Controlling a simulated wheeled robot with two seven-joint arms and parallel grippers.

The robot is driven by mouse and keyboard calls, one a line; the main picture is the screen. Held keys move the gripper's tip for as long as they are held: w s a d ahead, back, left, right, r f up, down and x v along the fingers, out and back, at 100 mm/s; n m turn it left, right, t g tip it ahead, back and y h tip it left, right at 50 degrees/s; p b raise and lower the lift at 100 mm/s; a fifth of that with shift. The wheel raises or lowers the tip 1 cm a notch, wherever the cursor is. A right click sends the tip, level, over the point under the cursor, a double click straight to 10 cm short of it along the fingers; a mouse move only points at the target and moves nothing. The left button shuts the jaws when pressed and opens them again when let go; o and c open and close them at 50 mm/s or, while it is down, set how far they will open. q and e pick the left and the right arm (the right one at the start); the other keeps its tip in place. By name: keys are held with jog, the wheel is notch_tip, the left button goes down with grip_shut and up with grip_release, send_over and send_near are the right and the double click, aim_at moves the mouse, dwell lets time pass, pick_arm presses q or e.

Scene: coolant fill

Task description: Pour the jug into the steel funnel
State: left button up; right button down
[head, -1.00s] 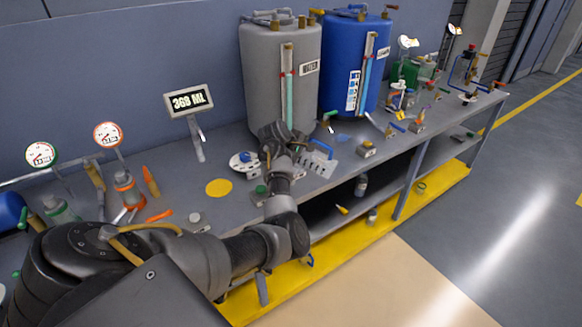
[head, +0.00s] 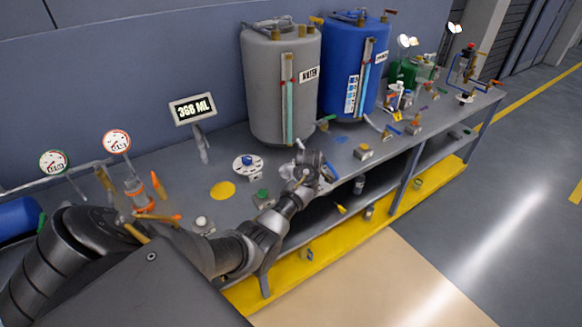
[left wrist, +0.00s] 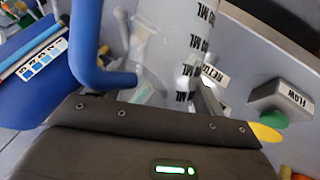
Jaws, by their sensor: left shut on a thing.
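My left gripper (head: 312,170) is over the front part of the bench, before the grey tank. It is shut on the jug, whose pale, see-through wall with ML marks (left wrist: 197,45) and blue handle (left wrist: 88,45) show in the left wrist view. In the head view the jug is almost wholly hidden behind the gripper, so its tilt and contents cannot be told. I cannot make out the steel funnel for sure in either view. My right gripper is not in view.
A grey water tank (head: 282,90) and a blue tank (head: 352,70) stand at the back of the bench. A display (head: 193,108) reads about 368 ML. A disc with a blue knob (head: 248,162) and a yellow spot (head: 222,190) lie left of the gripper. A FLOW box (left wrist: 280,98) is close by.

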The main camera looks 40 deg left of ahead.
aim_at(321, 177)
pick_arm(q)
jog(key=shift+w+d+f+y, duration=0.1)
jog(key=shift+d+y, duration=0.15)
jog(key=shift+y, duration=0.05)
jog(key=d+f+m+y, duration=0.1)
jog(key=d+f+y+b, duration=0.1)
jog(key=d+y, duration=0.1)
jog(key=shift+w+d+f+m, duration=0.2)
jog(key=shift+w+f+m, duration=0.1)
jog(key=shift+w+m, duration=0.1)
jog(key=shift+w+d+r+m+y+b, duration=0.2)
jog(key=shift+d+m+y+b, duration=0.1)
jog(key=shift+d+y+b, duration=0.3)
jog(key=shift+w+d+r+m+y+b, duration=0.15)
jog(key=shift+d+m+y+b, duration=0.15)
jog(key=shift+d+y+b, duration=0.25)
jog(key=shift+d+r+y+b, duration=0.25)
jog(key=shift+b, duration=0.25)
jog(key=shift+d+r+m+y, duration=0.15)
jog(key=shift+r+m+y, duration=0.05)
jog(key=shift+m+y, duration=0.1)
